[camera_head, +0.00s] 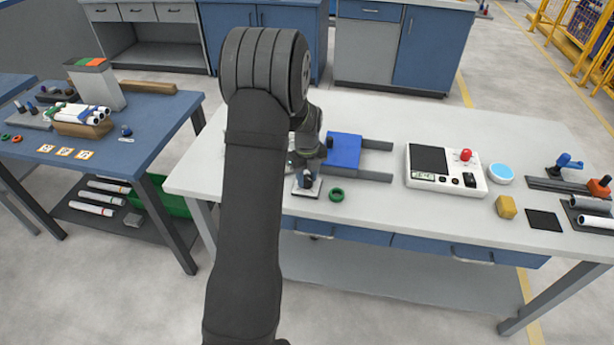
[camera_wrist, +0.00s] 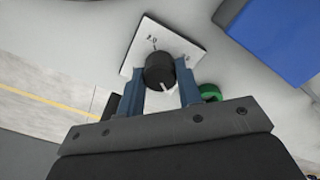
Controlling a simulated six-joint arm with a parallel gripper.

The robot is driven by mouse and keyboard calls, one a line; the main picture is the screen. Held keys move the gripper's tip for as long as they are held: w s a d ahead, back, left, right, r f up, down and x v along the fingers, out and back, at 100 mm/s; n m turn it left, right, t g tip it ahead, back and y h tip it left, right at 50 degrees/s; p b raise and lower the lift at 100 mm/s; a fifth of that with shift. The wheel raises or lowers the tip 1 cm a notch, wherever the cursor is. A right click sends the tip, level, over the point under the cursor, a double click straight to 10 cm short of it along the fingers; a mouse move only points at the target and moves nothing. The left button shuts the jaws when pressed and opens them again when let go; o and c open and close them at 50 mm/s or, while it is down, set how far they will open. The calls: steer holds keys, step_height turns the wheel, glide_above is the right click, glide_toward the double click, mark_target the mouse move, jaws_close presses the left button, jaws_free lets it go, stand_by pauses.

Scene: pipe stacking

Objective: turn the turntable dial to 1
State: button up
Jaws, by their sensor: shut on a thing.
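The pointer faces the lower right in the wrist view. In the head view the plate (camera_head: 306,191) sits near the front edge of the light table, partly hidden by my arm. My gripper (camera_wrist: 160,86) is at the knob, with one blue finger on each side, shut on it. The head view hides most of my gripper.
A green ring (camera_head: 336,195) lies right beside the plate. A blue block (camera_head: 343,151) on grey rails stands just behind. A white box with a red knob (camera_head: 447,183) stands to the right. A blue table (camera_head: 125,147) with pipes is at the left.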

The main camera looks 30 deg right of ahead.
steer(key=n, duration=1.3)
steer(key=shift+n, duration=0.3)
steer(key=n, duration=1.2)
steer(key=shift+n, duration=0.3)
steer(key=n, duration=1.2)
steer(key=shift+n, duration=0.4)
steer(key=n, duration=0.6)
steer(key=shift+d, duration=0.1)
steer(key=n, duration=0.6)
steer(key=shift+n, duration=0.4)
